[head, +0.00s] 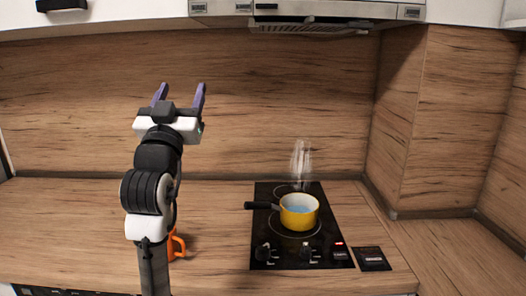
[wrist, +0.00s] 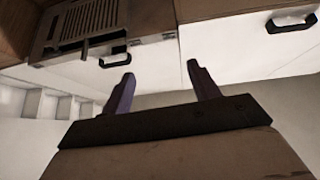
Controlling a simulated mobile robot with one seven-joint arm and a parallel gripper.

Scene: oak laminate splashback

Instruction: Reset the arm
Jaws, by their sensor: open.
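My gripper (head: 180,95) is raised above the counter at the left of the hob in the head view, with its fingers pointing up. Its two purple fingers are apart with nothing between them. In the wrist view my gripper (wrist: 160,84) also shows open and empty, facing the cabinets and ceiling. My arm stands upright in front of the oak splashback and hides part of an orange mug (head: 177,246) on the counter.
A yellow pot (head: 299,222) with bluish liquid stands on the black hob (head: 262,230), its dark handle pointing left. Steam rises above it, and a red light shows on the hob. A range hood (head: 310,12) and white cabinets (head: 130,10) hang above. The left counter is mostly clear.

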